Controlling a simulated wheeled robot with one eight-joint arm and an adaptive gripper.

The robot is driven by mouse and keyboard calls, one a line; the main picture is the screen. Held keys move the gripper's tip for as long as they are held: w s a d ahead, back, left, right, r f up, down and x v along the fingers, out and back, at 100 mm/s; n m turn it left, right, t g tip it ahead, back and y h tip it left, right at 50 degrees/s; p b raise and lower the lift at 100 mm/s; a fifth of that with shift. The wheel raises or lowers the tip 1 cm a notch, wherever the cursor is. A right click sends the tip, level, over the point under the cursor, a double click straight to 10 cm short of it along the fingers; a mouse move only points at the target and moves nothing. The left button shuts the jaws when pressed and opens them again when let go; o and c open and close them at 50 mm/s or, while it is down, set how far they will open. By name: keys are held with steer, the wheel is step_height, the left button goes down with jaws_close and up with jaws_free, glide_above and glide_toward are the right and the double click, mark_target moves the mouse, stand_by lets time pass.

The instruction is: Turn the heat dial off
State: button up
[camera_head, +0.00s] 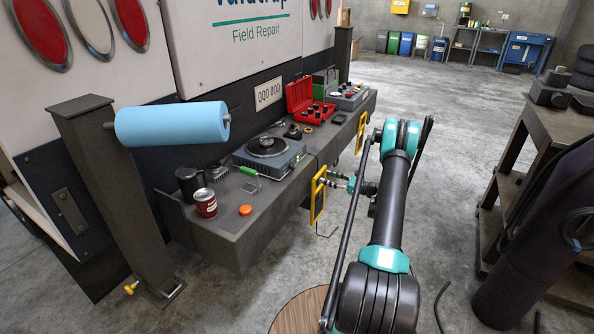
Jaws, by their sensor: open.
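A blue-grey hot plate (287,166) with a round dark burner on top sits on the dark bench along the trailer. Its heat dial is too small to make out, so I cannot tell its setting. My gripper (337,180) shows small beyond my arm, off the front edge of the bench, to the right of and lower in the picture than the hot plate. It appears empty, with its jaws open and apart from the hot plate. My arm hides part of the wrist.
A yellow frame (318,196) on the bench front is close to my gripper. A red can (206,203), an orange cap (245,210) and an open red case (300,96) stand on the bench. A workbench (556,122) is at right.

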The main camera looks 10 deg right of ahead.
mark_target(294, 168)
steer(key=x, duration=1.7)
steer(key=shift+w+r, duration=0.1)
jaws_close()
